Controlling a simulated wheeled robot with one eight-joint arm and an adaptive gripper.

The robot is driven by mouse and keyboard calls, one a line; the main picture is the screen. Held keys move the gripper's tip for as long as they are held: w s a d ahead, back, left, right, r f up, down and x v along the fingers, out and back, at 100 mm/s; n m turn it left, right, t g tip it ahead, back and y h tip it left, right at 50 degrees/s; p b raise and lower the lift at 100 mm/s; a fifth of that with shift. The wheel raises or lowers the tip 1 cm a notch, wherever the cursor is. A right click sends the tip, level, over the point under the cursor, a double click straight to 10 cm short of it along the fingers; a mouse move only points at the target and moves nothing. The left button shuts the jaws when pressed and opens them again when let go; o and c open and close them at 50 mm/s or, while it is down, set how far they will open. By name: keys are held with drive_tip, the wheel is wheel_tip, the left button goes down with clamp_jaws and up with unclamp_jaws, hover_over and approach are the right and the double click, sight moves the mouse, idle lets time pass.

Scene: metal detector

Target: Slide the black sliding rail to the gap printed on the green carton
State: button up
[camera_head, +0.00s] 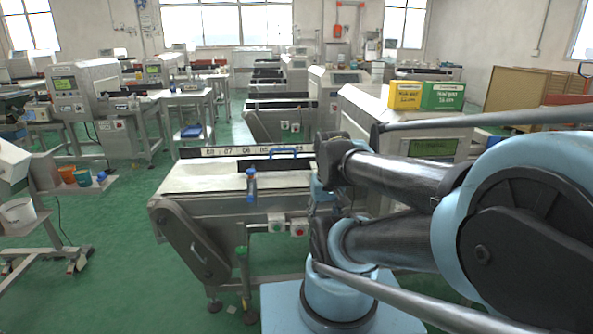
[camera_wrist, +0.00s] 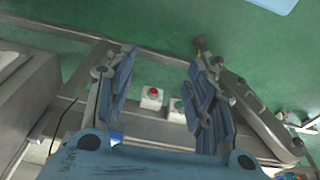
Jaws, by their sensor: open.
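The black sliding rail (camera_head: 262,166) lies along the conveyor (camera_head: 195,178) in the head view, with a blue handle (camera_head: 284,151) on top. Its right end is hidden behind my arm. A strip with printed numbers (camera_head: 222,152) runs behind it. The green carton (camera_head: 443,95) stands on the detector housing at the upper right, with white print about the rail gap; its figure is too small to read surely. In the wrist view my gripper (camera_wrist: 162,63) is open and empty, its two blue fingers apart, with the floor and conveyor frame beyond. The rail is not clear there.
A yellow carton (camera_head: 405,95) stands left of the green one. A red button box (camera_head: 298,228) is on the conveyor's side and shows in the wrist view (camera_wrist: 152,98). The left part of the belt is clear.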

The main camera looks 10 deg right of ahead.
drive_tip(key=shift+c, duration=1.2)
drive_tip(key=shift+r+n, duration=0.3)
drive_tip(key=shift+r, duration=0.65)
drive_tip(key=shift+c, duration=1)
drive_tip(key=w+a+r+n, duration=0.1)
drive_tip(key=w+r+n, duration=0.3)
drive_tip(key=w+r, duration=0.45)
drive_tip(key=w+a+r+n, duration=0.2)
drive_tip(key=w+r+n, duration=0.25)
drive_tip(key=w, duration=0.75)
drive_tip(key=w+a+r+n, duration=0.1)
drive_tip(key=w+r+n, duration=0.3)
drive_tip(key=w+r, duration=0.5)
drive_tip(key=w+a+f+n, duration=0.1)
drive_tip(key=w+a+n, duration=0.1)
drive_tip(key=w, duration=0.5)
drive_tip(key=w+a+f+n, duration=0.1)
drive_tip(key=w+a+n, duration=0.1)
drive_tip(key=w, duration=0.6)
drive_tip(key=w+f, duration=0.1)
drive_tip(key=f, duration=0.9)
drive_tip(key=w+f, duration=0.1)
drive_tip(key=f, duration=0.4)
drive_tip(key=shift+w+d+f, duration=0.3)
drive_tip(key=shift+w+f, duration=0.05)
clamp_jaws()
